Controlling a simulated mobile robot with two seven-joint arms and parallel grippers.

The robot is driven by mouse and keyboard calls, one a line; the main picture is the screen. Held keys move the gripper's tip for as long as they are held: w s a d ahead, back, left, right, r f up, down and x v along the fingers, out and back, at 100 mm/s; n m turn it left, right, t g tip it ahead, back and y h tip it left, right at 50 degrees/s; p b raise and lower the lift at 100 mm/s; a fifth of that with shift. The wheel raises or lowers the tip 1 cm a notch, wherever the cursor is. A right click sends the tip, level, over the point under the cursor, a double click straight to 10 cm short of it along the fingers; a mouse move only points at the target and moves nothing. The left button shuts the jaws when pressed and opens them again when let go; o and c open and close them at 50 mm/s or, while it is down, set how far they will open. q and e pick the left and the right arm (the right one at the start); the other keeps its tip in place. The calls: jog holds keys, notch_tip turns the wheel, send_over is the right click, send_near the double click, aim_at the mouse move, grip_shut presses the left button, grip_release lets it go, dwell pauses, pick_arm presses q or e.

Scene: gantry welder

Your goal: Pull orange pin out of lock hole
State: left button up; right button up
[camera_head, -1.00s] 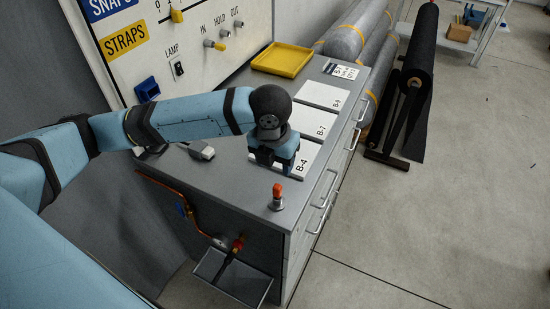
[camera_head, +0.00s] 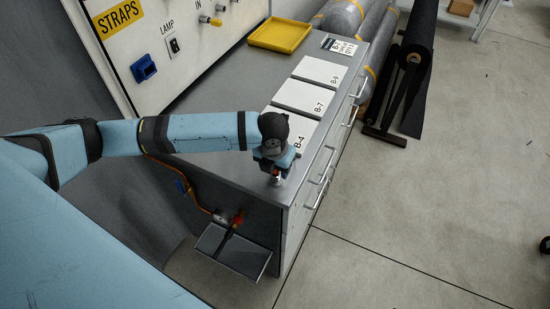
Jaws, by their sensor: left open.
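The orange pin (camera_head: 277,171) stands in its metal lock hole fitting (camera_head: 276,181) near the front corner of the grey cabinet top (camera_head: 204,100). Only a little of the pin shows below my left gripper (camera_head: 275,169). The left gripper is open and points down, right over the pin, with its fingers at the sides of the pin. I cannot tell whether the fingers touch it. My right gripper is not in view.
White plates marked B-4, B-7 (camera_head: 304,97) and B-9 lie along the right of the cabinet top. A yellow tray (camera_head: 280,35) sits at the back. A panel with a blue socket (camera_head: 144,68) rises at the left. The floor at right is mostly clear.

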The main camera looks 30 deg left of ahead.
pick_arm(q)
jog(key=shift+f, duration=0.1)
grip_shut()
jog(key=shift+r, duration=0.2)
jog(key=shift+r+p, duration=0.85)
jog(key=shift+p, duration=0.35)
jog(key=shift+r+p, duration=0.3)
jog(key=shift+r, duration=0.9)
jog(key=shift+r, duration=0.1)
jog(key=shift+r, duration=0.65)
